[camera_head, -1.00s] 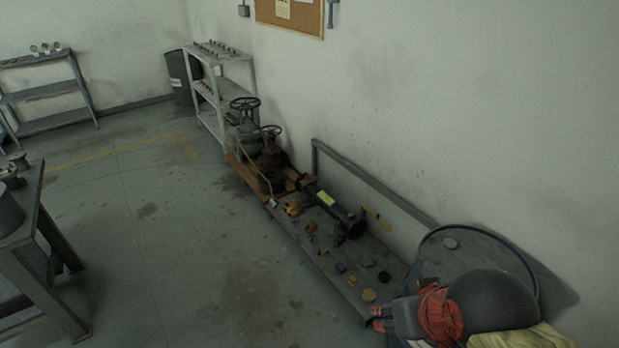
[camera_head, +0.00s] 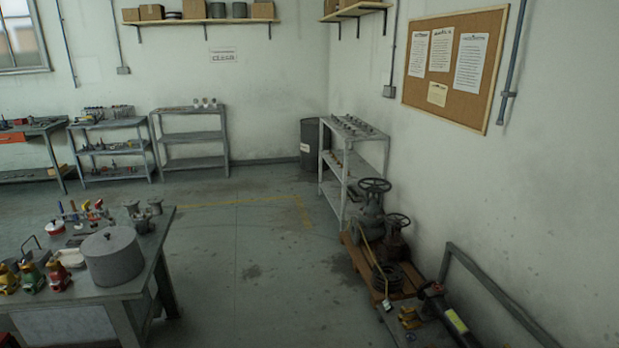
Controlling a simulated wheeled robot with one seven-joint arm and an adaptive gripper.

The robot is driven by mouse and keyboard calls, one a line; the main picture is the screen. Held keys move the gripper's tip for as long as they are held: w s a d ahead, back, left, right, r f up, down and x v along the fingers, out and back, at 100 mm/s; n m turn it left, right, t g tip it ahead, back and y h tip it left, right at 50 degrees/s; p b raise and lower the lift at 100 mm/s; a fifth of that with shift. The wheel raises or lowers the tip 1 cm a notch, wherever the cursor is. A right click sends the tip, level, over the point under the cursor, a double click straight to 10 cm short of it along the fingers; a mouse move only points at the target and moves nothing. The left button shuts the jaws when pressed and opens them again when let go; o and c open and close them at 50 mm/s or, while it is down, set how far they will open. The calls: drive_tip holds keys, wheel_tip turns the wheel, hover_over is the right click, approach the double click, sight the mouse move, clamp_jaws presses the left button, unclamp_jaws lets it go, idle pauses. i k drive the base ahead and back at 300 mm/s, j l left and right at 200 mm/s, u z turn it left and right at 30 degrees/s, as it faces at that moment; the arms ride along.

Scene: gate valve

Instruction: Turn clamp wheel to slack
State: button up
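Two old gate valves with handwheels stand on a wooden pallet (camera_head: 362,262) by the right wall. The larger grey valve (camera_head: 366,214) carries a dark handwheel (camera_head: 374,185) on top. The smaller brown valve (camera_head: 391,243) beside it carries a smaller handwheel (camera_head: 397,220). I cannot tell whether either of these is the clamp wheel. On the workbench (camera_head: 164,246) at left, small red (camera_head: 59,276), green (camera_head: 31,278) and yellow (camera_head: 8,280) valve-like fittings stand in a row. My gripper is not in view.
A grey cylindrical pot (camera_head: 112,257) stands on the bench. A low rail (camera_head: 490,292) runs along the right wall. Metal shelves (camera_head: 352,160) and a dark bin (camera_head: 311,150) stand at the back. The floor (camera_head: 236,240) between bench and valves is clear.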

sight(436, 289)
drive_tip(key=i+j, duration=0.15)
drive_tip(key=i, duration=0.8)
drive_tip(key=i+j, duration=0.15)
drive_tip(key=i, duration=0.85)
drive_tip(key=i+l+z, duration=0.1)
drive_tip(key=i+z, duration=0.15)
drive_tip(key=z, duration=0.15)
drive_tip(key=i+z, duration=0.6)
drive_tip(key=z, duration=0.2)
drive_tip(key=i+j+z, duration=0.15)
drive_tip(key=z, duration=0.25)
drive_tip(key=i+j+z, duration=0.1)
drive_tip(key=i+z, duration=0.3)
